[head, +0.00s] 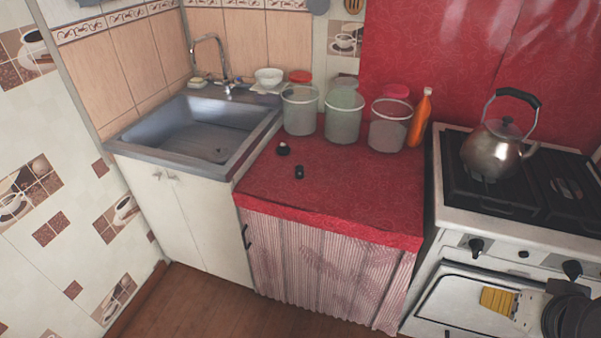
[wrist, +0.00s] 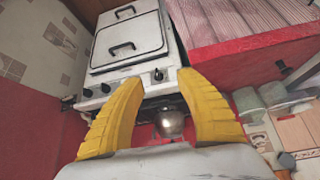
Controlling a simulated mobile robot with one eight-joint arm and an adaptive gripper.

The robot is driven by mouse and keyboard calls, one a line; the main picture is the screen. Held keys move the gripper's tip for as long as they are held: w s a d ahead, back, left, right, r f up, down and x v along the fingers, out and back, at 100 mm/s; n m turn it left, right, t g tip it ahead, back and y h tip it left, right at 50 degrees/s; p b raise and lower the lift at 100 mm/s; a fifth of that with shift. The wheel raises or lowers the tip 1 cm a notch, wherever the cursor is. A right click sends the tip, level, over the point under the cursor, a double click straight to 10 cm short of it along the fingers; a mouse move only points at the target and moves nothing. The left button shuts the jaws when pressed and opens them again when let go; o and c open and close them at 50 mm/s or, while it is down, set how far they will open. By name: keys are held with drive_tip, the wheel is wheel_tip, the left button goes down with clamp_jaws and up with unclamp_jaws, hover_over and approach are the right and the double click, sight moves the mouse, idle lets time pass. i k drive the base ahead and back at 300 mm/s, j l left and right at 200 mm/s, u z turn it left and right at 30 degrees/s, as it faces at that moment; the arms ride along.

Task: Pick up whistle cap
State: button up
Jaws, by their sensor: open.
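Two small dark objects lie on the red oilcloth counter (head: 345,190) in the head view. One is a rounded black piece (head: 283,149) farther back. The other is a small black upright-looking piece (head: 299,171) nearer the front. Either could be the whistle cap; they are too small to tell apart surely. My gripper (head: 497,300) is at the lower right, in front of the stove, far from both. The wrist view shows its yellow fingers (wrist: 162,80) spread apart with nothing between them.
A metal kettle (head: 493,151) stands on the stove (head: 470,227). A sink (head: 200,130) is at left. The counter's front half is clear.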

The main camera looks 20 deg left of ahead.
sight(299, 173)
drive_tip(key=i+j+u, duration=0.3)
drive_tip(key=i, duration=0.15)
drive_tip(key=i+j+u, duration=0.3)
drive_tip(key=i, duration=0.15)
drive_tip(key=i+u, duration=0.25)
drive_tip(key=i, duration=0.2)
